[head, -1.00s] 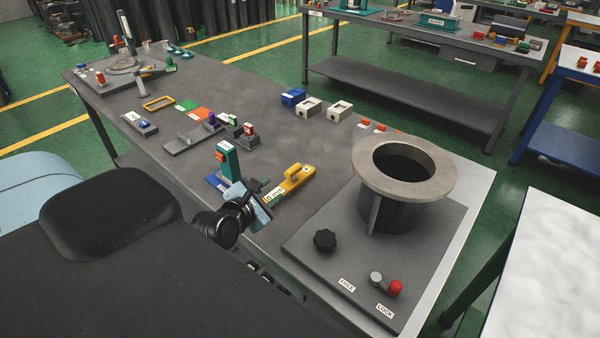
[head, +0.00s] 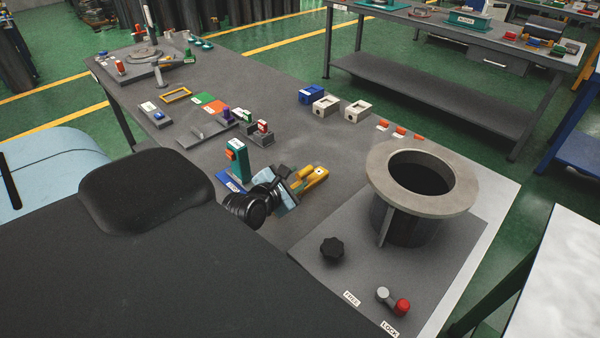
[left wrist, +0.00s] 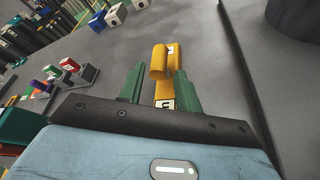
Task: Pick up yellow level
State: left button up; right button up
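The yellow level (head: 318,174) lies on the grey table in the head view, partly hidden behind my left gripper (head: 294,184). In the left wrist view the level (left wrist: 159,59) shows its raised yellow handle and a white label on its base. My left gripper, also in the left wrist view (left wrist: 160,71), is open. Its two green fingers point at the level, one on each side of the handle, with gaps visible. I cannot tell how far down the fingers reach. My right gripper is not in view.
A green upright tool on a blue base (head: 237,162) stands close left of my left gripper. A large flanged cylinder (head: 381,165) stands on a grey plate (head: 350,290) to the right. Blue and white blocks (head: 326,105) sit farther back.

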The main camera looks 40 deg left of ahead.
aim_at(298, 177)
pick_arm(q)
jog(key=x, duration=0.5)
jog(key=shift+s, duration=0.1)
grip_shut()
